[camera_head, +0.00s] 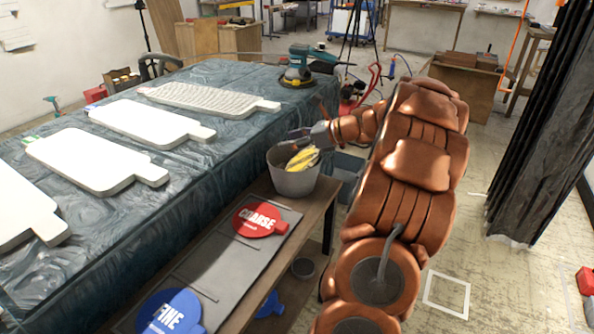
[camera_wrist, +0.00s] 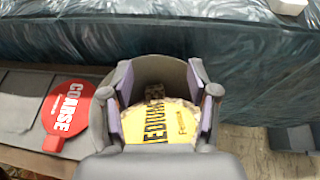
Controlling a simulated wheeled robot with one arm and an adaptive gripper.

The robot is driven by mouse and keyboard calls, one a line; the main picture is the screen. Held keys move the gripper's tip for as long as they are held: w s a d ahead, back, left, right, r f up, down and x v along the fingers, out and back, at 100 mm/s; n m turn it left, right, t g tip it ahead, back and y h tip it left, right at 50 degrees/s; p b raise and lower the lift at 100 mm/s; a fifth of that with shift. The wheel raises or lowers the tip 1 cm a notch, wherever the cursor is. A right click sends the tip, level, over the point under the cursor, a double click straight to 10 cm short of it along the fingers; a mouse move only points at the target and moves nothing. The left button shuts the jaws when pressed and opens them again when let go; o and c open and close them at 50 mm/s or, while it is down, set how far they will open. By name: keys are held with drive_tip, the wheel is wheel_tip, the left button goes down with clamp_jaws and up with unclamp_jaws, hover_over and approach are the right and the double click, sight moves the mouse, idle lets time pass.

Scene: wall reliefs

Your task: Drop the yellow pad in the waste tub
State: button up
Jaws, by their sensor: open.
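The yellow pad (camera_head: 302,160), marked MEDIUM, is in the mouth of the grey waste tub (camera_head: 293,184) and looks tilted. In the wrist view the yellow pad (camera_wrist: 165,122) shows between my fingers, inside the round wall of the waste tub (camera_wrist: 148,67). My gripper (camera_head: 296,138) is over the tub, its fingers pointing into it. In the wrist view my gripper (camera_wrist: 160,90) is open, with a finger on each side of the pad. The pad's lower part is hidden by the tub and my gripper.
The red COARSE pad (camera_head: 260,220) and blue FINE pad (camera_head: 170,312) lie on a grey mat (camera_head: 222,262) on the low bench (camera_head: 315,208). A long table (camera_head: 110,215) with white panels and a sander (camera_head: 297,72) stands alongside.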

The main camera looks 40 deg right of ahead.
drive_tip(key=v, duration=0.8)
drive_tip(key=shift+s+d, duration=0.15)
drive_tip(key=shift+s, duration=0.25)
drive_tip(key=shift+r, duration=0.1)
drive_tip(key=w+a+r+n+g+y+p, duration=0.1)
drive_tip(key=a+r+n+g+p, duration=0.2)
drive_tip(key=a, duration=0.6)
drive_tip(key=w+a+r+n+g+y+p, duration=0.2)
drive_tip(key=a+n+p, duration=0.2)
drive_tip(key=a, duration=0.5)
drive_tip(key=s+a+r+n+g+h+p, duration=0.1)
drive_tip(key=s+a+r+n+g+p, duration=0.2)
drive_tip(key=a, duration=0.5)
drive_tip(key=s+a+r+n+g+p, duration=0.1)
drive_tip(key=s+a+n+g+p, duration=0.15)
drive_tip(key=a+n, duration=0.4)
drive_tip(key=s+a+r+n+g+h+p, duration=0.25)
drive_tip(key=s+a+n+p, duration=0.45)
drive_tip(key=s, duration=0.4)
drive_tip(key=s+r+n+h+p, duration=0.2)
drive_tip(key=s+n+p, duration=0.1)
drive_tip(key=s+n, duration=0.1)
drive_tip(key=s+r+n+g+h+p, duration=0.1)
drive_tip(key=s+n+h+p, duration=0.2)
drive_tip(key=s, duration=0.4)
drive_tip(key=shift+s+r+n, duration=0.3)
drive_tip(key=shift+r+n, duration=0.05)
drive_tip(key=shift+r, duration=0.05)
drive_tip(key=shift+a, duration=0.1)
